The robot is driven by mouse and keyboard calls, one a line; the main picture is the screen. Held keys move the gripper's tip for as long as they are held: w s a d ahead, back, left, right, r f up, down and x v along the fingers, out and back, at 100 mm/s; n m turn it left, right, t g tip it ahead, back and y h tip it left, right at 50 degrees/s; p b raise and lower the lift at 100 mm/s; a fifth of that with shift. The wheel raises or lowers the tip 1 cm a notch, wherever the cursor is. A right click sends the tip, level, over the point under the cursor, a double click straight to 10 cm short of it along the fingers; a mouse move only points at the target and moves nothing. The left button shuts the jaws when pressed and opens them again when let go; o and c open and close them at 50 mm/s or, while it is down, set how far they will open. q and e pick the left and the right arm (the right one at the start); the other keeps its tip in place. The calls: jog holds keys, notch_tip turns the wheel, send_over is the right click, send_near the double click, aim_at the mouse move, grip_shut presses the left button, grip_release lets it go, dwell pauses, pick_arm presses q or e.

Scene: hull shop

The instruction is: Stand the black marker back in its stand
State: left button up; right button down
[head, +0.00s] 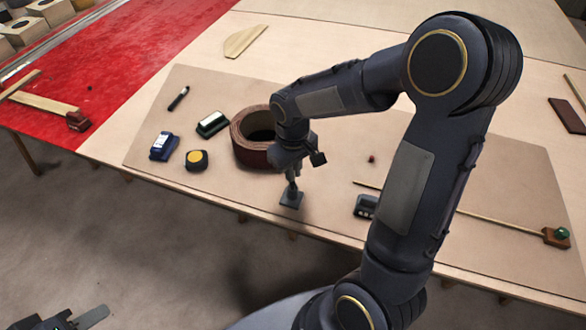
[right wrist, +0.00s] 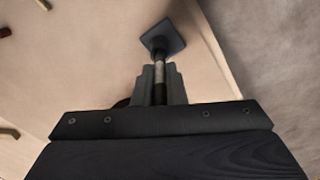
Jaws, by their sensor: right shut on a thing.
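My right gripper (head: 292,172) is shut on a slim, upright dark marker with a pale grey band, which also shows in the right wrist view (right wrist: 159,75). The small dark square stand (head: 291,199) is directly below it, near the table's front edge; it also shows in the right wrist view (right wrist: 164,38). The marker's lower end meets the stand in the picture; I cannot tell whether it is seated. Another black pen-like thing (head: 179,98) lies on the board at the left. My left gripper (head: 75,320) is partly cut off at the bottom left, away from the table.
An eraser (head: 212,123), a blue item (head: 163,146) and a yellow-black tape measure (head: 196,160) lie further left. A small dark device (head: 366,206) and thin rod (head: 490,217) are right.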

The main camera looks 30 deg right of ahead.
jog(key=c, duration=1.4)
grip_release()
notch_tip(320, 180, up, 8)
jog(key=shift+f, duration=0.1)
jog(key=s+a+r+m+t+y, duration=0.1)
jog(key=s+t, duration=0.1)
jog(key=s, duration=0.3)
jog(key=s+a+r+m+t+y, duration=0.1)
jog(key=s, duration=0.5)
jog(key=s+a+r+m+t+y, duration=0.1)
jog(key=s+a+t, duration=0.1)
jog(key=s, duration=0.4)
jog(key=shift+a+r+m+t+y, duration=0.1)
jog(key=shift+r+m+t+y, duration=0.1)
jog(key=shift+m+t+y, duration=0.15)
